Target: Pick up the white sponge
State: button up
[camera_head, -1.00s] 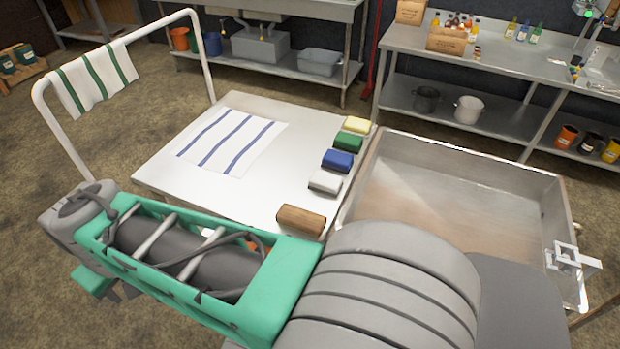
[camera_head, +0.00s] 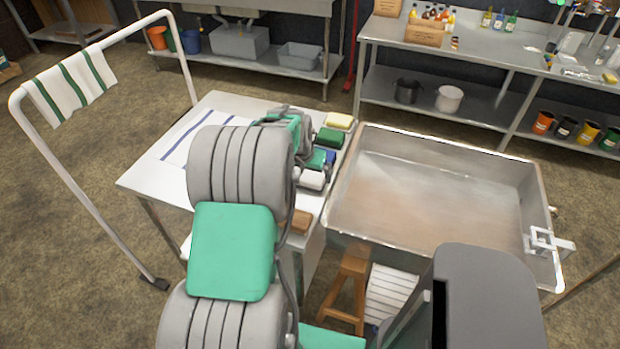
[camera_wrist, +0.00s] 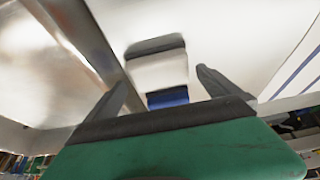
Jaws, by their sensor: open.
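The white sponge (camera_head: 311,180) lies on the white table (camera_head: 146,178), in the row near its right edge. In the wrist view the white sponge (camera_wrist: 160,70) has a pale body with a dark grey layer, and sits just beyond the fingertips. My gripper (camera_wrist: 163,88) is open and empty, its two dark fingers spread to either side, apart from the white sponge. The blue sponge (camera_wrist: 168,97) shows between the fingers. In the head view my arm reaches over the table and hides part of the row and the towel.
The green sponge (camera_head: 330,138) and yellow sponge (camera_head: 339,121) lie farther back in the row. A brown block (camera_head: 300,221) lies nearer. A striped towel (camera_head: 178,152) lies on the table's left. A large metal pan (camera_head: 344,225) stands close on the right.

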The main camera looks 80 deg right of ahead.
aim_at(310, 175)
jog(key=x, duration=0.3)
jog(key=shift+f, duration=0.1)
jog(key=c, duration=1.2)
jog(key=shift+o, duration=0.2)
jog(key=shift+r, duration=0.45)
notch_tip(310, 175, up, 3)
jog(key=shift+s+f+b, duration=0.1)
jog(key=shift+f+b, duration=0.05)
jog(key=shift+b, duration=0.4)
jog(key=s+r, duration=0.2)
jog(key=r, duration=0.1)
jog(key=s+r, duration=0.1)
jog(key=s, duration=0.1)
jog(key=shift+d+r+b, duration=0.2)
jog(key=shift+d+b, duration=0.15)
jog(key=shift+b, duration=0.05)
jog(key=s+d+r+b, duration=0.1)
jog(key=s+r, duration=0.4)
jog(key=s, duration=0.4)
jog(key=shift+s, duration=0.3)
